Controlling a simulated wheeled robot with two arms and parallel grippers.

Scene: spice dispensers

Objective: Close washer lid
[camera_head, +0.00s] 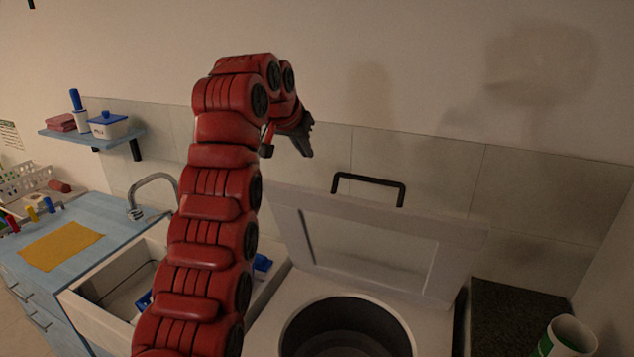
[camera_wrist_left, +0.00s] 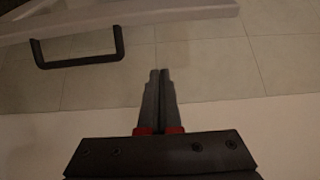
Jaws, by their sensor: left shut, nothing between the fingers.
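The washer lid (camera_head: 455,250) stands raised at the back of the washer, tilted toward the tiled wall. Its black handle (camera_head: 369,178) sits on the upper edge. The washer's round dark drum (camera_head: 345,330) lies open below. My left gripper (camera_head: 309,153) is up and to the left of the handle, apart from it. In the left wrist view, the gripper's fingers (camera_wrist_left: 160,72) are together with nothing between them. There the handle (camera_wrist_left: 78,62) hangs from the lid's edge (camera_wrist_left: 120,18) at upper left, clear of the fingers. My right gripper is not in view.
A sink basin (camera_head: 95,300) with a faucet (camera_head: 152,190) is left of the washer, partly behind my arm. A wall shelf (camera_head: 75,137) holds several items. A green and white cup (camera_head: 567,338) stands on the right by a dark counter (camera_head: 515,310).

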